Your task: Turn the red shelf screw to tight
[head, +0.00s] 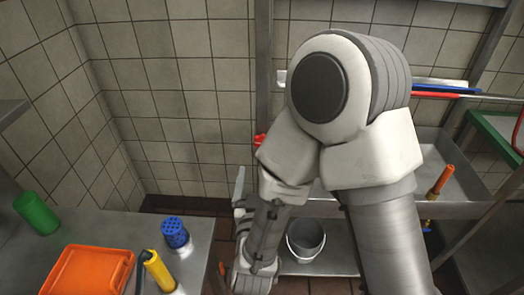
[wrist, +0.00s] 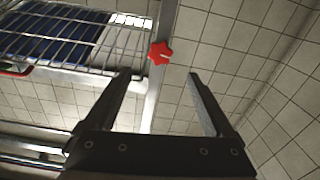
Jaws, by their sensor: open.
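The red shelf screw (wrist: 160,53) is a star-shaped knob on a pale upright metal post (wrist: 166,25) in the wrist view. A pale mark shows across its face. My gripper (wrist: 158,74) is open and empty, its two dark fingers pointing toward the knob. The knob appears beyond the fingertips and between them, nearer the left one; no contact shows. In the head view a small red piece (head: 260,140) shows at the post, partly hidden by my arm. My fingertips are hard to make out there.
A wire rack (wrist: 75,50) with a dark blue item stands left of the post in the wrist view. In the head view, a steel table (head: 198,240) holds an orange tray (head: 88,271). A bucket (head: 305,238) and sink (head: 455,190) are near my arm.

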